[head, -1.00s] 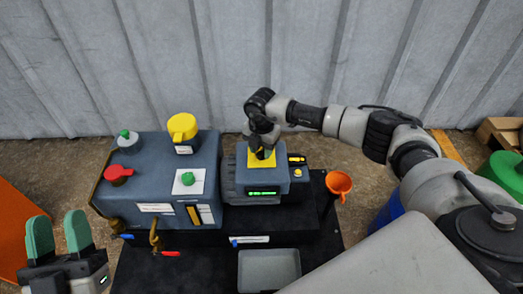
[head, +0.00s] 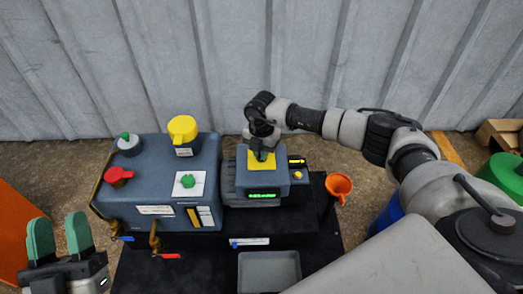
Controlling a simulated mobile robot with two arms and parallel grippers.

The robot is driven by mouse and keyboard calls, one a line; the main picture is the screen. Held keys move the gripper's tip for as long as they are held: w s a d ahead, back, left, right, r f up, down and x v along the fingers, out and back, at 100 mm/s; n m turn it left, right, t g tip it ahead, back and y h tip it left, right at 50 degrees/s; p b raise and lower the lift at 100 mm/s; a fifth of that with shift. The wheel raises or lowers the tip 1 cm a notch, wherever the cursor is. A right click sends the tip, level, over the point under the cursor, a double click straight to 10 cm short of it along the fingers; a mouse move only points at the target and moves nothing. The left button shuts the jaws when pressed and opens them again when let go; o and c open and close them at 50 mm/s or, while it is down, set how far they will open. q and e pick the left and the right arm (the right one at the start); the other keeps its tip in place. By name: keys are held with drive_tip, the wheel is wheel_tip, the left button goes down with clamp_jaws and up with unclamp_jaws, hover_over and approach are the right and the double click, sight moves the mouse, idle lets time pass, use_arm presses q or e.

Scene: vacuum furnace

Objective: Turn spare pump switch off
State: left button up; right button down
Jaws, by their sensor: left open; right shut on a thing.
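The small grey pump unit (head: 247,190) has a yellow plate (head: 252,162) on top and a lit green display (head: 263,196) on its front. My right gripper (head: 260,155) points down at the yellow plate and is shut on the switch there. The switch is mostly hidden by the gripper, so its position cannot be told. My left gripper (head: 57,235) is open and empty at the lower left, with its green fingers pointing up, away from the pump unit.
The larger grey cabinet (head: 140,190) at left carries a red handle (head: 118,174), a yellow knob (head: 183,128) and a green knob (head: 188,180). Valves with blue and red levers stand in front. An orange funnel (head: 339,184) is at right. A grey tray (head: 269,270) lies in front.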

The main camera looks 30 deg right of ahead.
drive_tip(key=shift+r+n, duration=0.1)
drive_tip(key=shift+n, duration=0.4)
drive_tip(key=n+p, duration=0.1)
drive_tip(key=n, duration=0.2)
drive_tip(key=shift+p, duration=0.4)
drive_tip(key=shift+n, duration=1.1)
drive_tip(key=shift+n+p, duration=0.45)
drive_tip(key=shift+n, duration=0.75)
use_arm(q)
wheel_tip(320, 180, down, 9)
drive_tip(key=w+a+g+y, duration=0.1)
drive_tip(key=w+g+y, duration=0.1)
drive_tip(key=g, duration=0.6)
drive_tip(key=shift+r+y, duration=0.15)
drive_tip(key=shift+y, duration=0.25)
use_arm(e)
drive_tip(key=shift+n, duration=1.4)
drive_tip(key=c, duration=1.2)
unclamp_jaws()
